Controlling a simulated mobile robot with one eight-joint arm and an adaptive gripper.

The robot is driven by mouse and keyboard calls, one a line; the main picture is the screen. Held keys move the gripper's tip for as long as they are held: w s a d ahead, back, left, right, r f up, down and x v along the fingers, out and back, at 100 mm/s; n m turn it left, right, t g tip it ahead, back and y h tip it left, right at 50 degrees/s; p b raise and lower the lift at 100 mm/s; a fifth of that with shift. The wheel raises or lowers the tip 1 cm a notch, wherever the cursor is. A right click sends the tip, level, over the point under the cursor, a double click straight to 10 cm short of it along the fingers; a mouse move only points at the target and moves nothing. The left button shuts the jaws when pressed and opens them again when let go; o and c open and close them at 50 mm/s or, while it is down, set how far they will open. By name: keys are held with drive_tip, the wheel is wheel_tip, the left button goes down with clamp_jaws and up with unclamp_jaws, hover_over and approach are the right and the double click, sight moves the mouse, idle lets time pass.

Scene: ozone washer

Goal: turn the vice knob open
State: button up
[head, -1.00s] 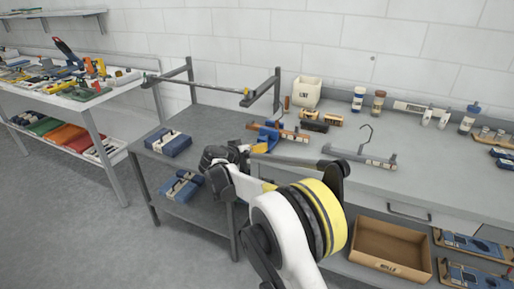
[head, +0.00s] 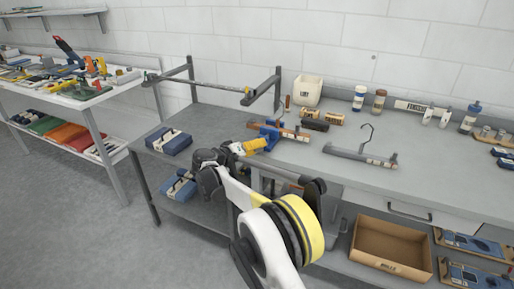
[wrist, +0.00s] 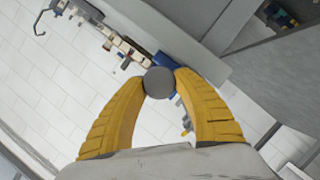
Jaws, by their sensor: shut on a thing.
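The blue vice (head: 269,133) sits at the front edge of the grey workbench, with a wooden-handled piece lying across or behind it. My gripper (head: 264,142) reaches it from the lower left, yellow fingers against its front. In the wrist view, the round grey vice knob (wrist: 160,82) sits between the two yellow fingertips of my gripper (wrist: 161,86), which are shut on it from both sides. A blue part of the vice (wrist: 164,61) shows just behind the knob. In the head view my fingers hide the knob.
Hangers (head: 362,156), brushes and jars stand on the workbench (head: 330,185). A metal rail frame (head: 205,84) rises at the left end. A cardboard box (head: 392,247) is on the lower shelf. Open floor (head: 70,215) lies to the left.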

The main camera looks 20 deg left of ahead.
drive_tip(key=o, duration=1.2)
drive_tip(key=m+y, duration=0.2)
drive_tip(key=m, duration=0.1)
drive_tip(key=shift+d+r, duration=0.1)
drive_tip(key=shift+d, duration=0.1)
drive_tip(key=m+y+b, duration=0.1)
drive_tip(key=m+y, duration=0.1)
drive_tip(key=m, duration=0.1)
drive_tip(key=shift+d, duration=0.1)
drive_tip(key=p+v, duration=0.4)
drive_tip(key=v, duration=0.6)
drive_tip(key=shift+s+r+m+g, duration=0.25)
drive_tip(key=shift+r+m+g, duration=0.05)
drive_tip(key=shift+r, duration=0.1)
drive_tip(key=shift+y, duration=0.3)
